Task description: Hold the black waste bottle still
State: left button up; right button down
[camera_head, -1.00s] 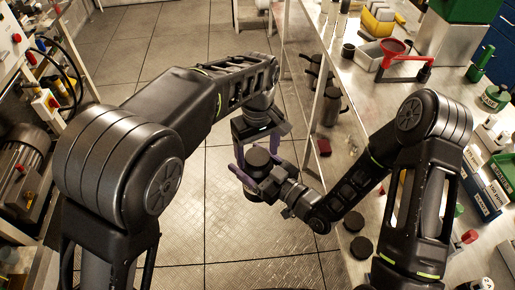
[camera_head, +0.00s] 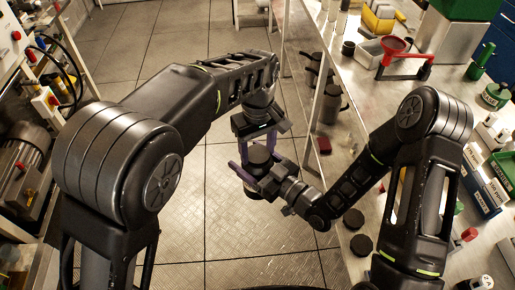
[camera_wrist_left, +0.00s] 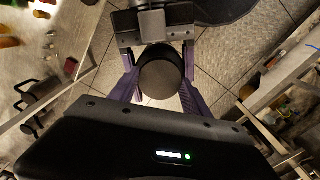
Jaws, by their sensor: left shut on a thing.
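The black waste bottle (camera_head: 258,154) is held up between my two grippers over the aisle floor. Its round dark top also shows in the left wrist view (camera_wrist_left: 160,78). My left gripper (camera_head: 258,150) comes from above and behind, shut on the bottle, with a purple finger on each side. My right gripper (camera_head: 257,172) comes from the lower right, its purple fingers at either side of the bottle. Whether the right fingers press on it cannot be told. The bottle's lower part is mostly hidden by the right gripper.
Machinery lines the left. The tiled floor between is clear.

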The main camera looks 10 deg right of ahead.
pick_arm(q)
jog(key=m, duration=0.5)
jog(key=shift+m, duration=0.3)
jog(key=m, duration=0.5)
jog(key=o, duration=1.5)
jog(key=shift+o, duration=0.2)
jog(key=shift+r, duration=0.1)
jog(key=shift+r, duration=2.15)
jog(key=shift+a, duration=0.1)
jog(key=shift+c, duration=0.3)
